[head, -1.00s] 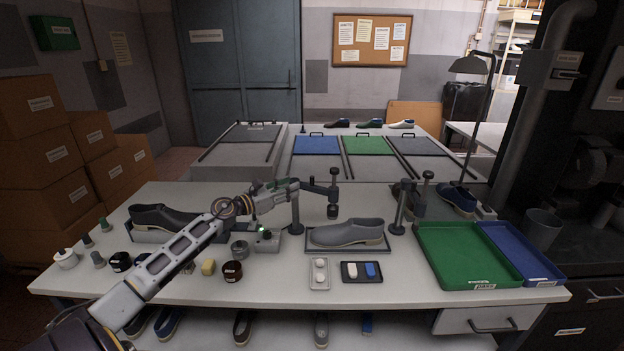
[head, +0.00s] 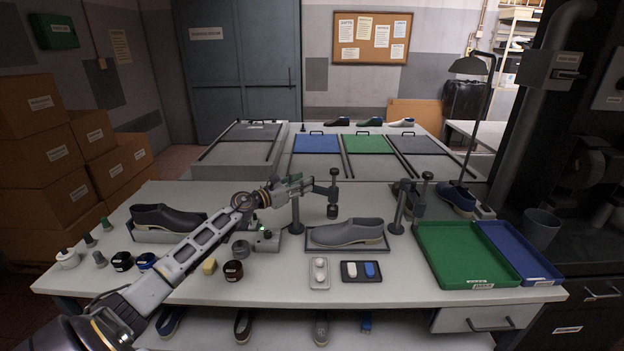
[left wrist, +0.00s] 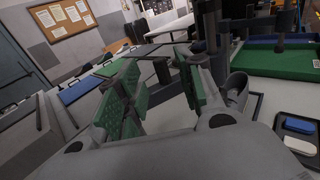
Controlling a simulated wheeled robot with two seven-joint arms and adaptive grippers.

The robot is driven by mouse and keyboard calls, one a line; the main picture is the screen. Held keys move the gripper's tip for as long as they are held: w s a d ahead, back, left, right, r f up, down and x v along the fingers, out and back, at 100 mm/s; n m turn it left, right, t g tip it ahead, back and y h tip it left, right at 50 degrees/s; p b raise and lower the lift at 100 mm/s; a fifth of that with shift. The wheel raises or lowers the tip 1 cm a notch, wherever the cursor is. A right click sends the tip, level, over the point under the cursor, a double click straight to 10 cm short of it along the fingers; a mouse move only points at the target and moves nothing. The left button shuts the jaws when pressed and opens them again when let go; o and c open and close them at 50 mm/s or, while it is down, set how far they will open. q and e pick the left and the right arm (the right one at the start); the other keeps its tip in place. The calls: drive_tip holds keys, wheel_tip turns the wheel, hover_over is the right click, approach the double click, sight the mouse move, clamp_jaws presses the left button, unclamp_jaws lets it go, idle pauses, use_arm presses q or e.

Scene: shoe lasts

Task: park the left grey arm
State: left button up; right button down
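The left grey arm (head: 321,189) sits on a dark post (head: 296,222) with a round foot, left of the grey shoe (head: 347,233). It reaches right, and its end carries an upright knobbed plunger (head: 333,194) near the shoe's toe end. My left gripper (head: 304,184) is at the post end of this arm. In the left wrist view my left gripper (left wrist: 160,88) has its green-padded fingers apart, with dark grey parts of the fixture showing beyond and between them. I cannot tell whether the pads touch the arm. My right gripper is not in view.
A second grey arm (head: 414,204) on a post stands right of the shoe. A green tray (head: 440,274) and a blue tray (head: 545,270) lie at the right. A small grey box with a green light (head: 265,240) lies below my left forearm. A dark shoe (head: 165,216) is at the left.

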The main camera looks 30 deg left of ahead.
use_arm(q)
drive_tip(key=shift+p+x, duration=0.45)
drive_tip(key=shift+x, duration=2.05)
clamp_jaws()
